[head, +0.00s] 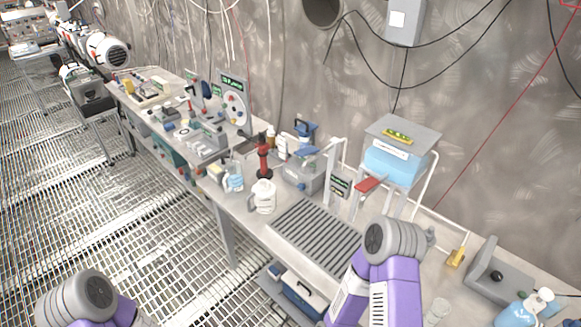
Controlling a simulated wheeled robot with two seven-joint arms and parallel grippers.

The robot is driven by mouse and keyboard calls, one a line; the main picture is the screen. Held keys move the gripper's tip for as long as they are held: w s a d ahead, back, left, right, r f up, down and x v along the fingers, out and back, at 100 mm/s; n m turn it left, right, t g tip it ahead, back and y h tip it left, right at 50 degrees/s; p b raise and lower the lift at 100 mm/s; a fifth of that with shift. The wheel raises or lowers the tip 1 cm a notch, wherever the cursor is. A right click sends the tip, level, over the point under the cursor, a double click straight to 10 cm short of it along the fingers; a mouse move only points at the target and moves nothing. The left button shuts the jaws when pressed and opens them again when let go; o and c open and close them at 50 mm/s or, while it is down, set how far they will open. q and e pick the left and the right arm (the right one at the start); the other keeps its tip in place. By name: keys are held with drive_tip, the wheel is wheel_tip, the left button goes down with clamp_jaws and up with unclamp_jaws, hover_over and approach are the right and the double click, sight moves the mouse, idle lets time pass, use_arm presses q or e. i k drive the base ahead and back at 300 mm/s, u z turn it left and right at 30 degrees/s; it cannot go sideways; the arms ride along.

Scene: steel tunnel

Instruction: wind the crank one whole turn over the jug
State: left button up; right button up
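A white jug (264,196) with a handle on its left stands on the bench, left of the ribbed grey drain tray. A clear jug or beaker (233,178) with blue on it stands to its left. I cannot surely pick out the crank. A red and black upright device (263,157) stands just behind the white jug, and a red lever-like part (368,185) sticks out by the blue tank's stand. Both my arms show only as purple links and grey joints at the bottom; neither gripper is in view.
The drain tray (304,228) lies bare in the middle of the bench. A blue tank (394,163) stands behind it. A yellow item (456,257), a grey fixture (500,278) and a blue bottle (517,313) are at right. Many small items crowd the far left bench.

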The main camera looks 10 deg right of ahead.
sight(223, 157)
drive_tip(key=u, duration=1.3)
drive_tip(key=i, duration=1.4)
drive_tip(key=u, duration=0.05)
